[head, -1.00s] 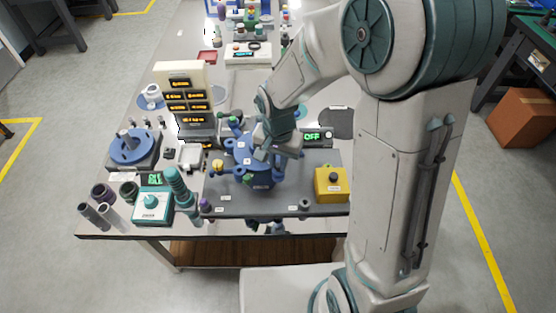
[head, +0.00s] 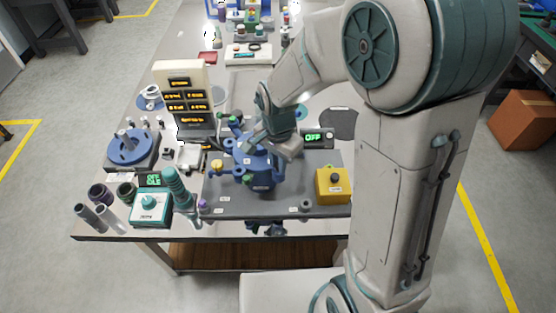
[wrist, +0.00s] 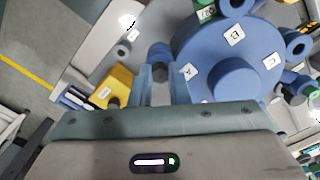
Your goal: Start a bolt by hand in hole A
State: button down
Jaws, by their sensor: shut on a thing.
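The blue round housing (head: 262,170) stands on a dark base plate on the table. In the wrist view its top (wrist: 215,52) carries labels A (wrist: 189,71), B and C near its rim lugs. A dark blue lug (wrist: 160,54) is close to label A. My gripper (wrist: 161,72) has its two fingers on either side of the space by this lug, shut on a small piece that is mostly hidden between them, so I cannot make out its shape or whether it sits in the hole.
A yellow box (head: 332,186) stands right of the housing. An OFF display (head: 316,137) is behind it. A teal cylinder (head: 176,186), a teal-topped box (head: 151,204) and a tall display panel (head: 184,92) are to the left. A blue round fixture (head: 131,146) stands at far left.

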jog(key=shift+s+f, duration=0.1)
jog(key=shift+f, duration=0.05)
jog(key=shift+m+b, duration=0.35)
jog(key=shift+m, duration=0.35)
jog(key=c, duration=1.8)
grip_release()
jog(key=shift+m, duration=0.4)
jog(key=o, duration=0.5)
notch_tip(320, 180, up, 9)
jog(key=p, duration=0.6)
